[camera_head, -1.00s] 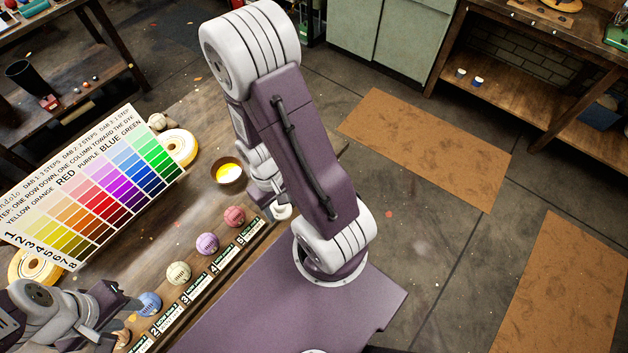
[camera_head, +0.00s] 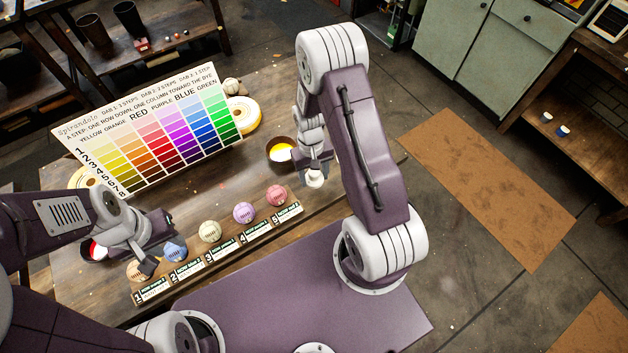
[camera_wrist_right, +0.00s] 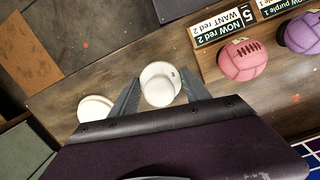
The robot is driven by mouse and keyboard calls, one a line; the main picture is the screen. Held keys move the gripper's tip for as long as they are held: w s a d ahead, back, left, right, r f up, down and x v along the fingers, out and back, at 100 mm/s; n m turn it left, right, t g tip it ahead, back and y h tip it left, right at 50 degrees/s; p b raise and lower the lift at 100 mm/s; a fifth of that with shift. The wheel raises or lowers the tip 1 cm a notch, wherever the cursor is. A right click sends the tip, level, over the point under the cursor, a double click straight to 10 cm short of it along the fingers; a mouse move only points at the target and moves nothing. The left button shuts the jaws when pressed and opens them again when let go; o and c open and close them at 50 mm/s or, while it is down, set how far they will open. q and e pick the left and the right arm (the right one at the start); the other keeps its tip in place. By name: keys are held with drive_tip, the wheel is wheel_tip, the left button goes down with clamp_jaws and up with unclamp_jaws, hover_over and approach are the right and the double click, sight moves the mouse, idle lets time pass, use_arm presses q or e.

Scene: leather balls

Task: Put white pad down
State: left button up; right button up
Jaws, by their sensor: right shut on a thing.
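The white pad (camera_head: 316,180) is a small round white piece at the tip of my right gripper (camera_head: 315,176), over the right part of the wooden table. In the right wrist view the white pad (camera_wrist_right: 160,84) sits between the two fingers of my right gripper (camera_wrist_right: 165,92), which is shut on it. Whether the pad touches the table is unclear. My left gripper (camera_head: 160,247) is at the table's left, its fingers apart beside the blue and orange balls, with nothing visible between them.
A row of balls, from orange (camera_head: 137,271) to pink (camera_head: 276,195), stands behind labels. A colour chart (camera_head: 150,130) stands behind. In the wrist view a white round thing (camera_wrist_right: 95,110) lies left of the pad.

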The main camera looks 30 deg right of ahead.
sight(314, 183)
wheel_tip(314, 183, down, 4)
drive_tip(key=shift+r, duration=0.25)
drive_tip(key=shift+f, duration=0.35)
drive_tip(key=shift+f, duration=0.2)
drive_tip(key=o, duration=1.2)
drive_tip(key=shift+r, duration=0.15)
